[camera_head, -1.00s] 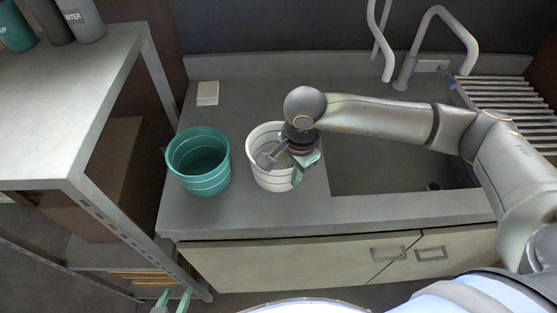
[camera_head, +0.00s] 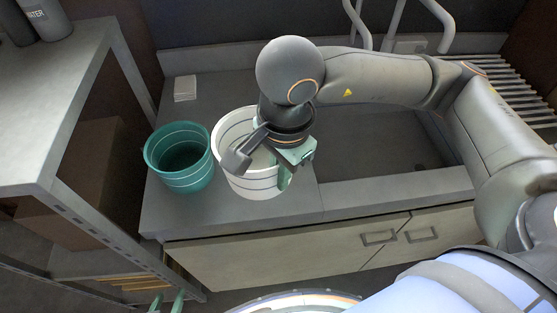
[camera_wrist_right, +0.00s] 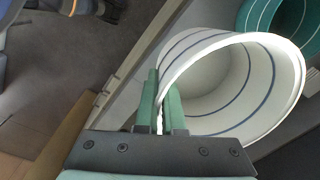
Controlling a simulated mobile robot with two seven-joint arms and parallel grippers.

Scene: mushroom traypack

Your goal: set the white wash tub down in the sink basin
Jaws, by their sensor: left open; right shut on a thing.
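The white wash tub (camera_head: 236,128), white with thin dark stripes, is at the counter's middle, left of the sink basin (camera_head: 375,150). My right gripper (camera_head: 284,180) is shut on the tub's rim, on its right side. In the right wrist view the gripper's green fingers (camera_wrist_right: 160,105) pinch the wall of the white tub (camera_wrist_right: 262,88), which looks empty and tilted to the camera. It appears raised a little above the counter. My left gripper (camera_head: 167,303) shows only its green fingertips at the bottom edge, apart and empty. My right arm hides part of the basin.
A teal striped tub (camera_head: 186,178) stands on the counter (camera_head: 290,200) just left of the white one. A white block (camera_head: 185,88) lies behind it. Taps (camera_head: 395,25) rise behind the basin, with a slatted drainer (camera_head: 500,90) at right. A metal shelf (camera_head: 70,130) stands at left.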

